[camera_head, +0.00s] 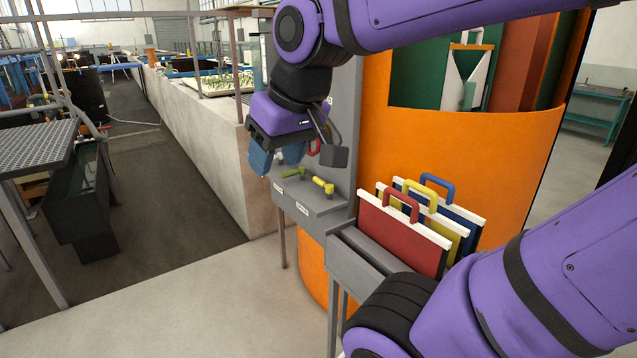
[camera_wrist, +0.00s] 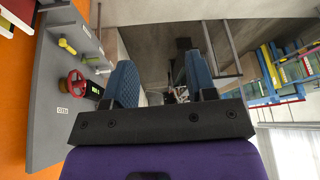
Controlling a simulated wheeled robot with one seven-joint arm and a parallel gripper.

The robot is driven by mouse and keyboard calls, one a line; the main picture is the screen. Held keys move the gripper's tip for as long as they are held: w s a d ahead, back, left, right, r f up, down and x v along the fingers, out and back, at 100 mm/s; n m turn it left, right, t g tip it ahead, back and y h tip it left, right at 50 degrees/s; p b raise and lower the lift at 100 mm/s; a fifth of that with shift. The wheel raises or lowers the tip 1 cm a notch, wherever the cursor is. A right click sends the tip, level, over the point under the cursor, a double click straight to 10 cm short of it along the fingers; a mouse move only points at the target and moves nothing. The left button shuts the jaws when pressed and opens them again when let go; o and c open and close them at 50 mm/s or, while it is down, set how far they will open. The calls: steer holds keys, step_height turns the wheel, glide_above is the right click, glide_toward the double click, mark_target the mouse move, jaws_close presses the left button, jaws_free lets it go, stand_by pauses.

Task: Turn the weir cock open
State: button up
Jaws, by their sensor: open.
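My gripper (camera_head: 276,158) has blue pads and is open and empty, in front of the grey valve panel. In the wrist view its two pads (camera_wrist: 161,78) stand apart with nothing between them. A green lever cock (camera_head: 293,173) and a yellow lever cock (camera_head: 323,186) sit on the panel's ledge, just below and right of the gripper. A red handwheel (camera_head: 313,147) is partly hidden behind the gripper; it shows more fully in the wrist view (camera_wrist: 76,82), left of the pads. The small labels are unreadable, so I cannot tell which is the weir cock.
A grey rack (camera_head: 372,252) with red, yellow and blue handled folders (camera_head: 402,232) stands right of the panel. An orange curved housing (camera_head: 460,150) rises behind. A long pale flume wall (camera_head: 195,125) runs back on the left. The floor at front left (camera_head: 190,305) is clear.

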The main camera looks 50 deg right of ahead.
steer(key=w+d+f+m+g+h, duration=0.15)
steer(key=w+d+f, duration=0.25)
steer(key=w+d, duration=0.55)
steer(key=w+d+f+m+g, duration=0.15)
steer(key=w+d+f, duration=0.25)
steer(key=w+d, duration=0.55)
steer(key=n+g+h, duration=0.1)
steer(key=g+h, duration=0.3)
steer(key=h, duration=0.6)
glide_toward(318, 181)
steer(key=x, duration=0.9)
steer(key=shift+d+f, duration=0.1)
steer(key=shift+f, duration=0.1)
steer(key=shift+g, duration=0.3)
jaws_close()
